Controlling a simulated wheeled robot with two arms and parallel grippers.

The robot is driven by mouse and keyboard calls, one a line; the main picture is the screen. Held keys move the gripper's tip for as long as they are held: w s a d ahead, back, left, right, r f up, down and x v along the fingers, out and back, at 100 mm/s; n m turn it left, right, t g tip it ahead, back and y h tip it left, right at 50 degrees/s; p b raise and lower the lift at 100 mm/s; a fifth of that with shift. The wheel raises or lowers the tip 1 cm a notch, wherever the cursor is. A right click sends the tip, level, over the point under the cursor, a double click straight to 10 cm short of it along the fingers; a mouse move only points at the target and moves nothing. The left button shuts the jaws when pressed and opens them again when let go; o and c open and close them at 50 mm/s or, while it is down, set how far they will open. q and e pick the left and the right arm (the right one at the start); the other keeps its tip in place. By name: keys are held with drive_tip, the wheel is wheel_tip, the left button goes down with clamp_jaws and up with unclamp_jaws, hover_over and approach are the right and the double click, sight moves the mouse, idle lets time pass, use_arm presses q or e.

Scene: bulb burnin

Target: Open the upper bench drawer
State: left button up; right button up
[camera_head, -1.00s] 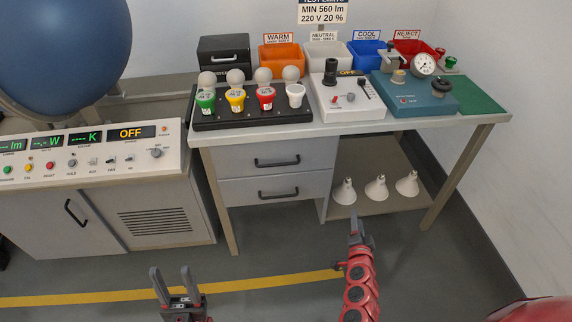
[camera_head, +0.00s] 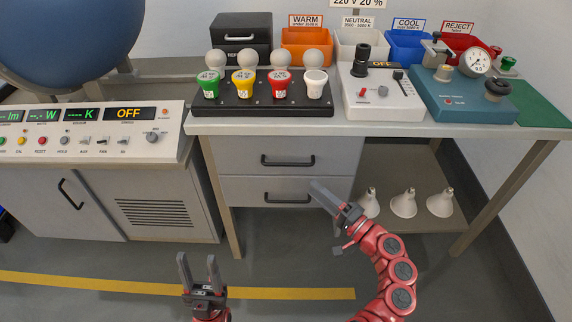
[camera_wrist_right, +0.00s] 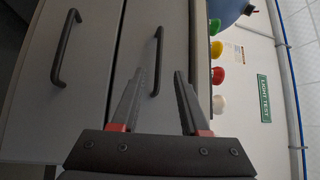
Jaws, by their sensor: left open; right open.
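The upper bench drawer (camera_head: 245,157) is shut, its grey front level with the lower drawer's front. Its dark bar handle (camera_head: 288,161) shows in the head view. In the right wrist view, the same handle (camera_wrist_right: 157,60) lies ahead, between the fingers in the picture. My right gripper (camera_head: 317,186) is open and empty, to the right of and lower than the upper handle in the head view, apart from it. It also shows open in the right wrist view (camera_wrist_right: 158,72). My left gripper (camera_head: 197,258) is open and empty, low over the floor, away from the bench.
The lower drawer's handle (camera_head: 286,199) sits just below. The bench top (camera_head: 210,126) carries a black bulb rack (camera_head: 260,108), devices and bins. Several white reflector bulbs (camera_head: 403,203) stand on the low shelf. A console (camera_head: 90,150) stands left. The floor before the drawers is clear.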

sight(285, 165)
drive_tip(key=x, duration=1.2)
drive_tip(key=shift+w+a+b, duration=0.1)
drive_tip(key=shift+w+b, duration=0.05)
drive_tip(key=shift+b, duration=0.25)
clamp_jaws()
idle(0.6)
